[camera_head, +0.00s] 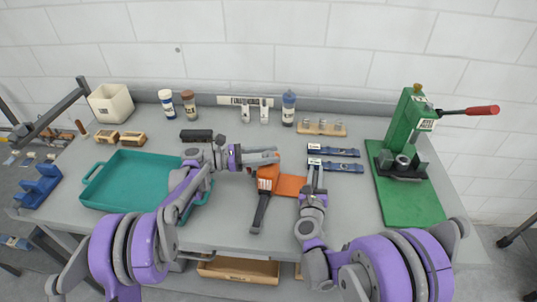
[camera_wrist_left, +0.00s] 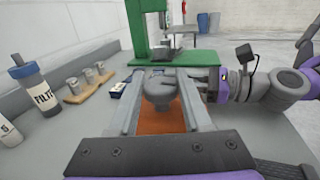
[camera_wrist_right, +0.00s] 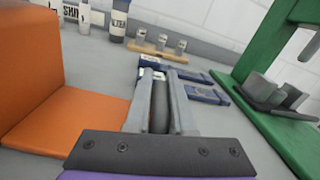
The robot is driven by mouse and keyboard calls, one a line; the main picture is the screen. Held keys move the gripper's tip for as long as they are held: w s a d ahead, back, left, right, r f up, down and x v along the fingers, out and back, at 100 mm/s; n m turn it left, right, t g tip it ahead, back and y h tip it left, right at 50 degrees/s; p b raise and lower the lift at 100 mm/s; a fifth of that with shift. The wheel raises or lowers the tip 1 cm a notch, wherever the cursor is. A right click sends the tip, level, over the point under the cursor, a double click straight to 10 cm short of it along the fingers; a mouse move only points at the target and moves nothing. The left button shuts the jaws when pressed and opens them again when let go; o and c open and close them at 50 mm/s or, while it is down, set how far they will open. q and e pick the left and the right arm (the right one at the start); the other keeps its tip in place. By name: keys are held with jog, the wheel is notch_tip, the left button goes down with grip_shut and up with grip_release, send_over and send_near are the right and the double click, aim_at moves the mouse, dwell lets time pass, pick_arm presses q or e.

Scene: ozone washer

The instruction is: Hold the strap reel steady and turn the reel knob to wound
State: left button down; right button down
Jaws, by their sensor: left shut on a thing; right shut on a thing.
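The strap reel (camera_head: 264,184) is an orange block on a flat orange plate on the grey bench. A dark strap (camera_head: 260,214) runs from it toward the front edge. My left gripper (camera_head: 272,158) is shut on the reel from the left; orange shows between its fingers in the left wrist view (camera_wrist_left: 160,122). A rounded grey part, seemingly the reel knob (camera_wrist_left: 160,90), shows just beyond. My right gripper (camera_head: 315,172) is right of the block, shut on a dark grey part, seemingly the knob, in the right wrist view (camera_wrist_right: 160,108). The knob's setting cannot be read.
Two blue labelled bars (camera_head: 336,166) lie close behind my right gripper. A green press (camera_head: 408,140) with a red-handled lever stands at the right. A teal tray (camera_head: 130,180) is at the left. Bottles and a wooden holder (camera_head: 322,129) line the back.

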aim_at(268, 154)
pick_arm(q)
jog(key=shift+m+g+y, duration=0.15)
jog(key=shift+m+g, duration=1.2)
jog(key=shift+g, duration=0.75)
jog(key=shift+m+g+y, duration=0.15)
jog(key=shift+m+g, duration=1.2)
jog(key=shift+g, duration=0.75)
jog(key=shift+c, duration=1.7)
grip_release()
jog(key=shift+r, duration=0.1)
notch_tip(268, 154, up, 10)
jog(key=shift+f, duration=0.1)
